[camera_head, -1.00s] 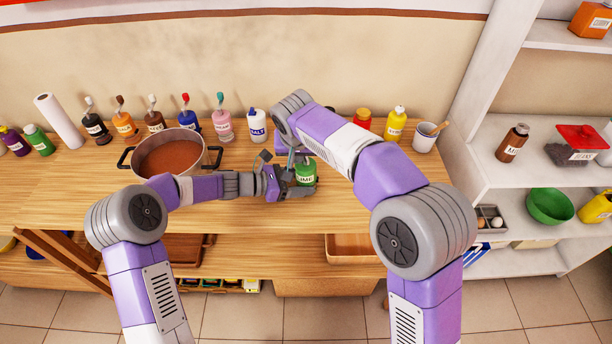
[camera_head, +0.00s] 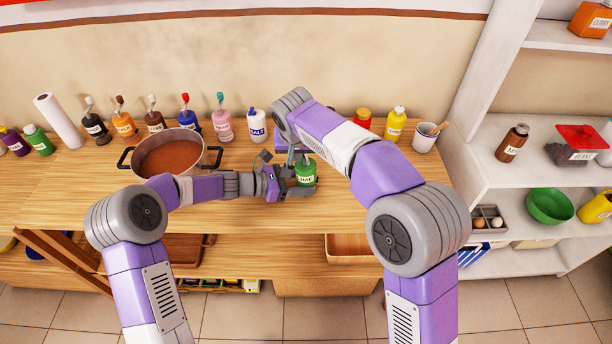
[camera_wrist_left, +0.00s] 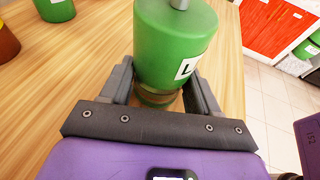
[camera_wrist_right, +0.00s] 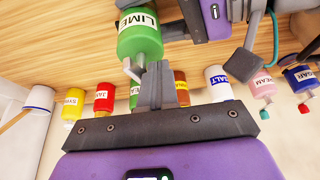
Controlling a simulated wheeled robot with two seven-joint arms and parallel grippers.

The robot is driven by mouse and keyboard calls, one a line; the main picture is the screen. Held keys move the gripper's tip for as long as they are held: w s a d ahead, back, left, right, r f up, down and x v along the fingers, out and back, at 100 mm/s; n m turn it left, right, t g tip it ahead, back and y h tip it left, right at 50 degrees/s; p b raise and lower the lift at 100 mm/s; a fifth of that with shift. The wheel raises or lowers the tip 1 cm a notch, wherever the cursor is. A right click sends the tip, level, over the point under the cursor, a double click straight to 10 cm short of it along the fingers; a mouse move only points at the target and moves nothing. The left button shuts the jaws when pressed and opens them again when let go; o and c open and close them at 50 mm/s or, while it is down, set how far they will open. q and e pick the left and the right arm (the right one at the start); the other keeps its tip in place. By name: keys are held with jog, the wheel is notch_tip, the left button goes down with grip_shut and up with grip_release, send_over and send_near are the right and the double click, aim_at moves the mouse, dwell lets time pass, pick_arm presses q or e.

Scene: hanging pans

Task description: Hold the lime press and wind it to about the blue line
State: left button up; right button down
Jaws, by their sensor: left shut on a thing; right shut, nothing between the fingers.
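The lime press is a green bottle (camera_head: 306,173) with a white LIME label, standing over the wooden table. My left gripper (camera_wrist_left: 160,96) is shut around its narrower lower part, at a brownish band. In the right wrist view the press (camera_wrist_right: 140,40) has a pale crank (camera_wrist_right: 134,68) at its top. My right gripper (camera_wrist_right: 160,72) is shut and empty, its fingertips close beside the crank; I cannot tell whether they touch it. In the head view my right arm partly hides the area behind the press. I see no blue line.
A pot (camera_head: 170,154) with brown contents stands left of the press. Several labelled bottles line the back, including a salt bottle (camera_head: 256,126) and a yellow bottle (camera_head: 395,124). A white cup (camera_head: 424,137) stands at the right. The front table strip is clear.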

jog(key=shift+w+d, duration=0.2)
jog(key=shift+w, duration=0.45)
dwell(0.7)
jog(key=shift+w+d, duration=0.4)
jog(key=shift+d, duration=0.05)
dwell(0.8)
jog(key=shift+w+d, duration=0.15)
jog(key=shift+d, duration=0.35)
dwell(0.7)
jog(key=shift+a, duration=0.1)
jog(key=shift+a, duration=0.3)
jog(key=shift+a+r, duration=0.1)
jog(key=shift+r, duration=3.4)
